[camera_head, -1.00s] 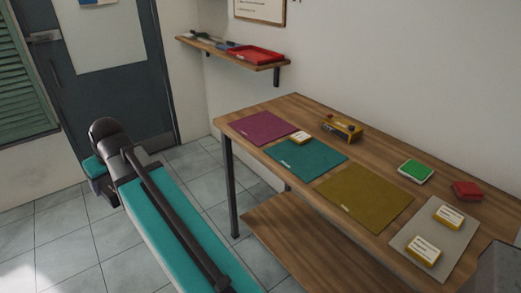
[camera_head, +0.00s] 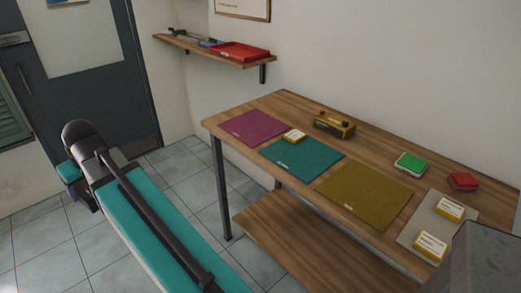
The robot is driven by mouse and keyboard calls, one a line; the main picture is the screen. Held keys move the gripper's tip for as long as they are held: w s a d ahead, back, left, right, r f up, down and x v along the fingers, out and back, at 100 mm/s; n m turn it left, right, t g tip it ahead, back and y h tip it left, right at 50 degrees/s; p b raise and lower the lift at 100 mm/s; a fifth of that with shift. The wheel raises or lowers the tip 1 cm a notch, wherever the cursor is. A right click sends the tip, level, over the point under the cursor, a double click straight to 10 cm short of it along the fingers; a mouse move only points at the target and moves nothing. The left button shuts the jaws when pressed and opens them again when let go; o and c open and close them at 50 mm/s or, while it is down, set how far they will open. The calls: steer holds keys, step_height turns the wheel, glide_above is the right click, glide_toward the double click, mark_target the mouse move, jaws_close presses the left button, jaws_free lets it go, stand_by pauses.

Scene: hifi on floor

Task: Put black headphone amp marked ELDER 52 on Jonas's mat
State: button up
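No black headphone amp can be made out in this view, and no ELDER 52 marking is readable. Three mats lie on the wooden table: a purple mat (camera_head: 252,126), a teal mat (camera_head: 303,160) and an olive mat (camera_head: 364,195). Each has a small pale label at its front edge, too small to read, so I cannot tell which is Jonas's. My gripper is not in view.
A yellow device with dark knobs (camera_head: 334,125), a green-and-white box (camera_head: 410,163) and a red item (camera_head: 463,181) stand along the table's back. A grey mat (camera_head: 412,234) holds two yellow boxes. A wall shelf (camera_head: 215,53) carries a red tray (camera_head: 242,51).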

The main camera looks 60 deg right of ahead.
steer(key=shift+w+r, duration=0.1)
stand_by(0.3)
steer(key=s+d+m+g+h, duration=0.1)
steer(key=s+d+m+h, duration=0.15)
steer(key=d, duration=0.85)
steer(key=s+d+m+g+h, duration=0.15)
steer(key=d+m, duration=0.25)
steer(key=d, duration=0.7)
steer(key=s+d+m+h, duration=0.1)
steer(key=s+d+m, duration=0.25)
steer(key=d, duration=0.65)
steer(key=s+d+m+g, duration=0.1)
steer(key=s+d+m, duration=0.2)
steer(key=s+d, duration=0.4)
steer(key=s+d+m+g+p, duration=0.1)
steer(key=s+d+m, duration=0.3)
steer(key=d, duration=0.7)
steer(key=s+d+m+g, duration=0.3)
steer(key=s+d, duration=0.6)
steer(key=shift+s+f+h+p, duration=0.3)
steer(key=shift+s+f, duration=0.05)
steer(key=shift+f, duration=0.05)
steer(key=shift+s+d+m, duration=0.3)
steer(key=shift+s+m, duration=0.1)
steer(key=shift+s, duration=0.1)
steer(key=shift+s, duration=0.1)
